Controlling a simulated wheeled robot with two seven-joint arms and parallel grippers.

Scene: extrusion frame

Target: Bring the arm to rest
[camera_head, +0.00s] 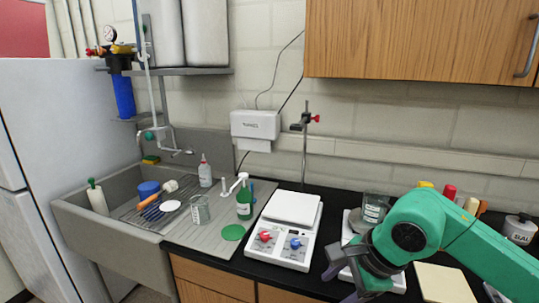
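My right arm (455,232) is green and comes in from the right over the black counter. Its dark grey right gripper (342,283) points down and to the left at the lower edge of the picture, just right of the hotplate. The fingertips are partly cut off, so I cannot tell whether they are open or shut, and I see nothing held. My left arm and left gripper are not in view.
A second white device (398,284) and a glass beaker (375,206) are partly behind my arm. The sink (105,235) and bottles are left. A clamp stand (305,150) rises behind.

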